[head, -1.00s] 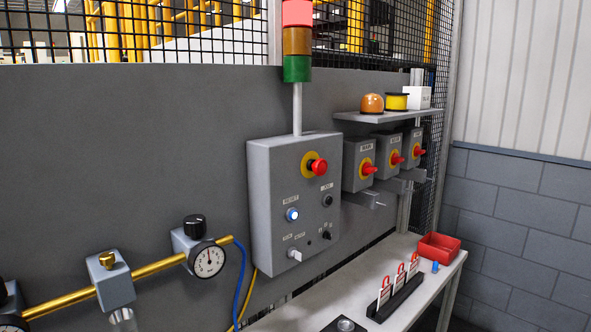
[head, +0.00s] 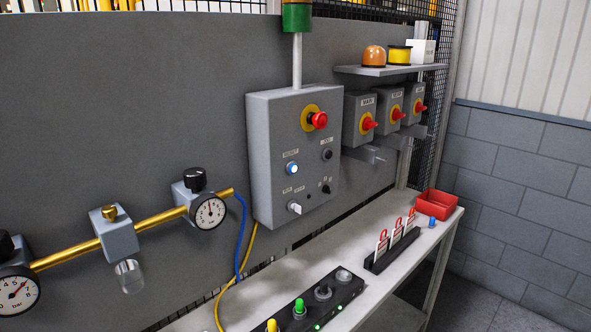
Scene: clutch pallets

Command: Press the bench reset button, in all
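A grey control box (head: 270,204) is mounted on the dark panel at the middle of the head view. The reset button (head: 292,169) is a small round button, lit blue-white, on the left of the box face under a small label. A red emergency stop (head: 319,120) on a yellow disc sits above it. A black knob (head: 326,155) is to its right. A key-like switch (head: 294,208) and a small black selector (head: 325,189) are below. Neither gripper is in view, and nothing touches the button.
Red-handled switches (head: 369,124) hang right of the box below a shelf (head: 390,69). On the bench (head: 390,290) are a black strip with buttons (head: 317,303), a rack of red padlocks with tags (head: 390,252) and a red bin (head: 436,204). Gauges and a brass pipe (head: 158,218) are left.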

